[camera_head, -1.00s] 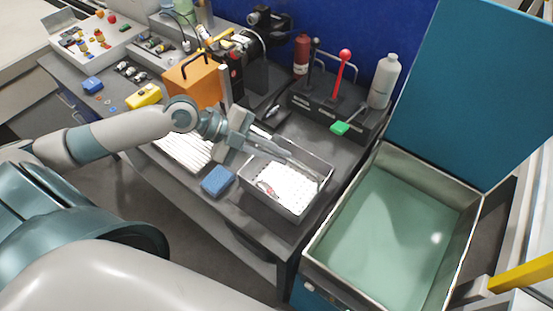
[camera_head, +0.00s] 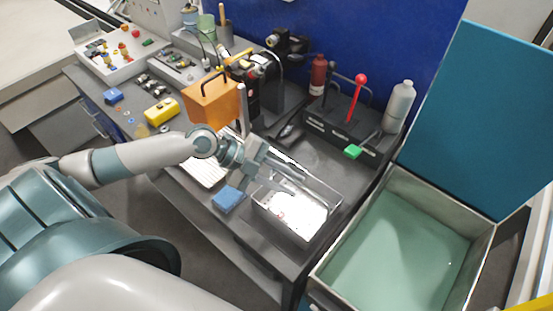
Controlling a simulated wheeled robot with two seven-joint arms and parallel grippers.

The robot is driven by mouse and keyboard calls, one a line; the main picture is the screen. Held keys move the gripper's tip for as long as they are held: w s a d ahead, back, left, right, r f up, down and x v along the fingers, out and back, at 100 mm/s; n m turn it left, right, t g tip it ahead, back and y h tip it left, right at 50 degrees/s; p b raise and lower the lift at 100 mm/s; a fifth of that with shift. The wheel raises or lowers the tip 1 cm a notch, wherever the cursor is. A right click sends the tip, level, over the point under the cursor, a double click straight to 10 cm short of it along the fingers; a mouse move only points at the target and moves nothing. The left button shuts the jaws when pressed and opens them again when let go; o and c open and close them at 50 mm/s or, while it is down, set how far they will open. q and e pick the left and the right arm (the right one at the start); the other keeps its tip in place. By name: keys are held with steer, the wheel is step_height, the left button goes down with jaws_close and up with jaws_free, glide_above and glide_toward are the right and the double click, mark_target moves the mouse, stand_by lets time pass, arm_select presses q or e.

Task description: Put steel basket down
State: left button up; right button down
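The steel basket (camera_head: 283,224) is an open, shiny rectangular tray near the right front part of the dark workbench, seen in the head view. It looks level and seems to be at the bench top; whether it touches it is hard to tell. Its inside is bright, with a small reddish item at the left. My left gripper (camera_head: 296,187) reaches in from the left, with its fingers over the far left side of the basket. I cannot tell whether the fingers are closed on the rim. My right gripper is not in view.
A blue block (camera_head: 228,200) lies just left of the basket. An open teal-lidded tank (camera_head: 395,255) stands right of the bench.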

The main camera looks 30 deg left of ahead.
arm_select(q)
steer(key=shift+a, duration=0.15)
steer(key=b+v, duration=0.2)
steer(key=v, duration=0.9)
steer(key=shift+a+r, duration=0.2)
steer(key=shift+r, duration=0.05)
steer(key=shift+s, duration=0.15)
stand_by(1.1)
